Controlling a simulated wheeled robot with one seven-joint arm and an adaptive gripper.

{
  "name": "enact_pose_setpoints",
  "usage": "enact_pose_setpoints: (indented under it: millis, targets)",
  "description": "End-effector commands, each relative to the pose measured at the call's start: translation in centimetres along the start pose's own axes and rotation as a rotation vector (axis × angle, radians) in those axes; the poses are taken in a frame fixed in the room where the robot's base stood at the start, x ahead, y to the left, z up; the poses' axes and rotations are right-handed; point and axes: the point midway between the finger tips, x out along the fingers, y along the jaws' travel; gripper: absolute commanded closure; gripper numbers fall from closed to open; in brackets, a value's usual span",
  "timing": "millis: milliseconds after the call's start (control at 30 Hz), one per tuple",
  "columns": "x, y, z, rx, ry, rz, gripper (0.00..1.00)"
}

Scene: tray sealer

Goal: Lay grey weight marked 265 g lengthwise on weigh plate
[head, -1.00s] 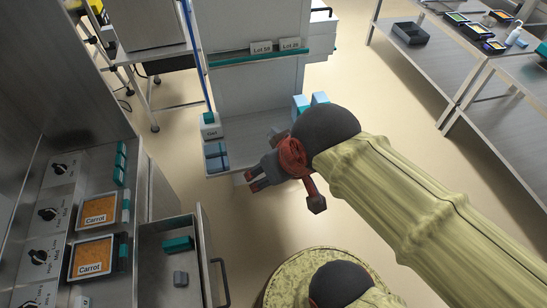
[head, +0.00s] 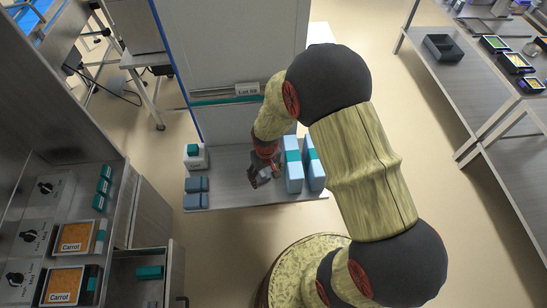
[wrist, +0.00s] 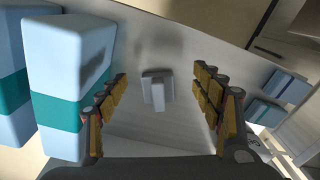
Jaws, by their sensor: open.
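My gripper (head: 264,174) is open above the grey shelf (head: 230,182) in the head view. In the wrist view its two fingers stand well apart, and between them (wrist: 160,82) I see a small grey block (wrist: 157,91) on the shelf surface, untouched. The block has a narrow part towards me and a wider part behind it. I cannot read any mark on it, nor tell whether it is the 265 g weight or whether a weigh plate lies under it. In the head view the gripper hides this spot.
Two tall pale-blue packs with teal bands (head: 292,172) stand close to the right of my gripper; in the wrist view they are at left (wrist: 68,80). An open drawer (head: 125,270) is lower left.

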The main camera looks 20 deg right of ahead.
Motion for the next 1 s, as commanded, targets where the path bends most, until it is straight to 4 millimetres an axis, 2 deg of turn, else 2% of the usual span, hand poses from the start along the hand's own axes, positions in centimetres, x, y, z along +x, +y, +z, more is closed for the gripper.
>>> enact_pose_setpoints:
  millis: [33,100,200,567,867,1000]
  targets:
    - [-0.3,0.0,-1.5,-0.006,0.038,0.003,0.33]
    - [-0.7,0.1,-3.0,-0.012,0.077,0.006,0.33]
    - [-0.5,0.2,-3.8,-0.022,0.107,0.01,0.33]
    - [2.4,0.2,-4.3,-0.028,0.113,0.011,0.33]
    - [6.4,0.1,-4.9,-0.028,0.111,0.011,0.33]
    - [7.0,0.1,-5.1,-0.028,0.112,0.011,0.33]
